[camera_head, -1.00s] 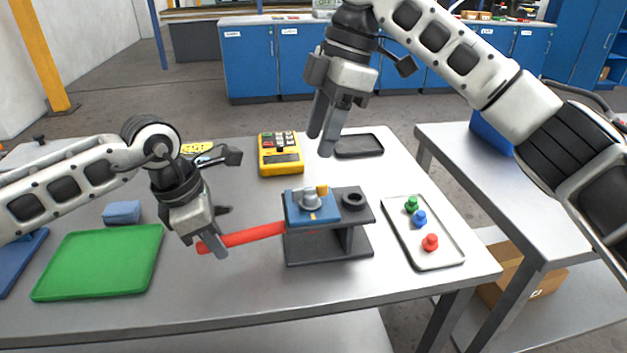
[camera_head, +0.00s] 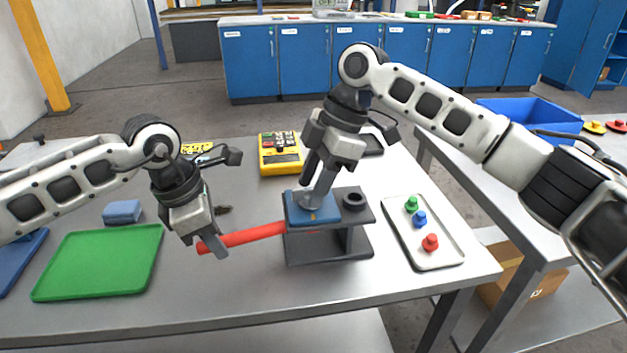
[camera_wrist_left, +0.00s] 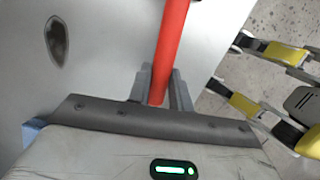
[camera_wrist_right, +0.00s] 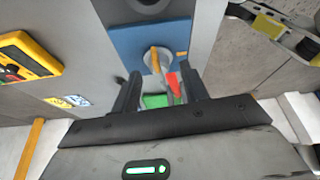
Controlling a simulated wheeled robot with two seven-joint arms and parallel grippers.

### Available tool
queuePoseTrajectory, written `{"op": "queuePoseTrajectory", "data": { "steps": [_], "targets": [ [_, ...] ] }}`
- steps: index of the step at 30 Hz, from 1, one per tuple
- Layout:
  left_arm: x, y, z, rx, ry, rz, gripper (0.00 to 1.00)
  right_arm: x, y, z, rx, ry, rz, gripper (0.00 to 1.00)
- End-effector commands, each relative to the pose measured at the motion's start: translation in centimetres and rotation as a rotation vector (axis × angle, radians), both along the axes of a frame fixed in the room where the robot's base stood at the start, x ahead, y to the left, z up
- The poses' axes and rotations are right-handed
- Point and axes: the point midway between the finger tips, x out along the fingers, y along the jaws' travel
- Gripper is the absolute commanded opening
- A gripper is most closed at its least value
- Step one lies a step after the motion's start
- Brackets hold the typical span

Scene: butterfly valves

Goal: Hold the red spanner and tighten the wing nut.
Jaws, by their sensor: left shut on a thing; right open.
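The red spanner (camera_head: 250,235) lies level, its right end reaching the left side of the dark stand (camera_head: 330,250). My left gripper (camera_head: 218,243) is shut on its handle; the spanner also runs up between the jaws in the left wrist view (camera_wrist_left: 170,45). In the right wrist view the nut (camera_wrist_right: 153,58) shows between and just past the fingertips; contact is unclear.
To the right is a pale tray (camera_head: 443,256) with green, blue and red pegs. A green tray (camera_head: 95,265) lies left. The table's front is clear.

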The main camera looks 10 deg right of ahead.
Motion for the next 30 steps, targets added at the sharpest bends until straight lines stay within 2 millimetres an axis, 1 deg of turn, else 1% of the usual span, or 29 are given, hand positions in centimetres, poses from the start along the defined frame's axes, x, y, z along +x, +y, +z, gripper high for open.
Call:
{"op": "queuePoseTrajectory", "data": {
  "steps": [8, 11, 12, 13, 23, 30],
  "targets": [
    [0.00, -0.06, 0.02, -0.002, 0.000, 0.000, 0.00, -0.03, 0.09, -0.19, -0.001, 0.001, 0.000, 0.44],
    [-0.01, -0.06, 0.02, -0.002, 0.000, 0.000, 0.00, -0.03, 0.09, -0.19, -0.001, 0.001, 0.000, 0.19],
    [-0.01, -0.06, 0.02, -0.002, 0.000, 0.000, 0.00, -0.03, 0.08, -0.18, -0.001, 0.001, 0.000, 0.08],
    [-0.01, -0.06, 0.02, -0.002, 0.000, 0.000, 0.00, -0.03, 0.08, -0.18, -0.001, 0.001, 0.000, 0.00],
    [-0.01, -0.06, 0.02, -0.002, -0.001, -0.001, 0.00, -0.06, 0.08, -0.21, -0.001, 0.002, -0.025, 0.00],
    [-0.01, -0.06, 0.02, -0.002, 0.000, 0.000, 0.00, -0.20, 0.13, -0.24, -0.001, 0.001, -0.143, 0.00]
  ]
}}
